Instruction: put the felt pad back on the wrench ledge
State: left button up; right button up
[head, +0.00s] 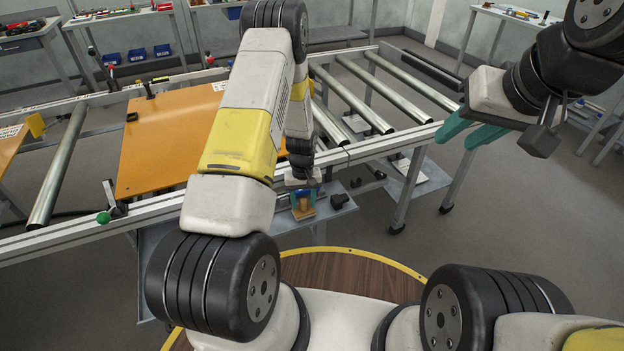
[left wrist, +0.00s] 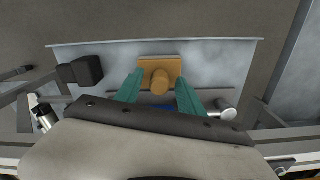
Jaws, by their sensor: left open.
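A tan block with a round knob (left wrist: 160,79), which appears to be the felt pad, sits on a grey metal ledge (left wrist: 220,60) in the left wrist view. The ledge also shows in the head view (head: 325,211), below the conveyor's front rail. My left gripper (left wrist: 160,82) is open, with its teal fingers on either side of the knob; I cannot tell whether they touch it. In the head view my left arm partly hides this spot. My right gripper (head: 457,140) is open and empty, in the air at the right.
A black block (left wrist: 85,70) lies on the ledge left of the pad. A round metal piece (left wrist: 223,108) is at the right, and something blue (left wrist: 165,107) shows between the fingers. The conveyor's front rail (head: 385,142) runs just above the ledge. An orange panel (head: 165,140) lies on the conveyor.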

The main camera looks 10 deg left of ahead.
pick_arm(q)
notch_tip(320, 180, up, 12)
jog(key=f, duration=0.1)
notch_tip(320, 180, up, 11)
jog(key=t, duration=0.1)
send_over(304, 200)
jog(key=s, duration=0.1)
jog(key=s+d+r+m+t+h, duration=0.1)
jog(key=s+r, duration=0.2)
jog(key=r, duration=0.3)
jog(key=s+r+m+t, duration=0.1)
jog(key=s+r, duration=0.2)
jog(key=r, duration=0.4)
jog(key=s+r+m+t, duration=0.1)
jog(key=s+r, duration=0.5)
jog(key=s, duration=0.2)
jog(key=s+d+r+m+t+h, duration=0.1)
jog(key=s+r+t, duration=0.1)
jog(key=s+r, duration=0.3)
jog(key=shift+s+r, duration=0.4)
jog(key=shift+s, duration=1.9)
jog(key=shift+c, duration=0.3)
